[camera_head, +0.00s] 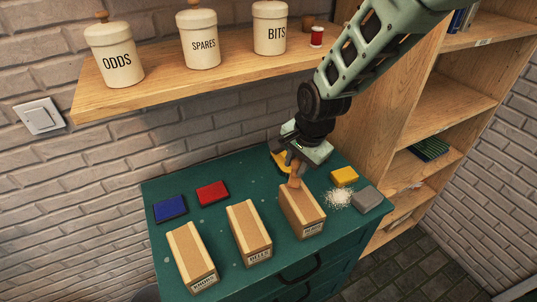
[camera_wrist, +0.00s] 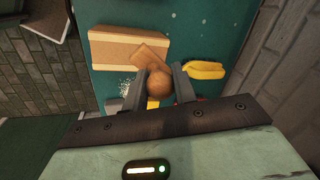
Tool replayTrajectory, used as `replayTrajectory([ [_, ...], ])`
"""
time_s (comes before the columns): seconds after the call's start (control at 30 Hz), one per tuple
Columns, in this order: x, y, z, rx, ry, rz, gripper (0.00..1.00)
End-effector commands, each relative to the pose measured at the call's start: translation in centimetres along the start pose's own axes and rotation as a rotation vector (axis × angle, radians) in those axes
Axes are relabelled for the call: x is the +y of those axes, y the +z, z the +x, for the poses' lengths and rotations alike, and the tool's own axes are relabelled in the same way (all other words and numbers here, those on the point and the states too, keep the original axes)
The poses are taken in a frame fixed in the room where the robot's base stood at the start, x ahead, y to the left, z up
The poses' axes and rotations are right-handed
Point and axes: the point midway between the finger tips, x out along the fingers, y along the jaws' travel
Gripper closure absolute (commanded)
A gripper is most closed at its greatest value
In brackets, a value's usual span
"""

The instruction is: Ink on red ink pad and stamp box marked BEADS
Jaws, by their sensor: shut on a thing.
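My gripper (camera_head: 297,165) is shut on the wooden stamp (camera_head: 295,181) by its round knob, which also shows in the wrist view (camera_wrist: 158,82). The stamp is at the far end of the right-hand box (camera_head: 304,213); in the wrist view its block overlaps the box's edge. I cannot tell whether it touches the box, and its inking face is hidden. The right-hand box's small front label appears to read BEADS. The middle box (camera_head: 250,233) appears marked BELLS, the left box (camera_head: 192,258) KNOBS. The red ink pad (camera_head: 212,193) lies behind them.
A blue ink pad (camera_head: 170,208) lies left of the red one. A yellow block (camera_head: 344,176), a grey block (camera_head: 367,199) and scattered white grains (camera_head: 338,198) are on the right. A yellow object (camera_wrist: 203,70) lies beside my gripper. A shelf (camera_head: 200,75) with jars hangs above.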

Motion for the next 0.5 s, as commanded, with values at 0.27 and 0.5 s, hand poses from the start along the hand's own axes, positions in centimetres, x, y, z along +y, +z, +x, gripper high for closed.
replayTrajectory([
  [0.27,2.7,-0.1,-1.7,0.006,0.000,0.013,0.88],
  [0.5,3.1,-0.1,-0.2,0.005,0.002,0.013,0.88],
])
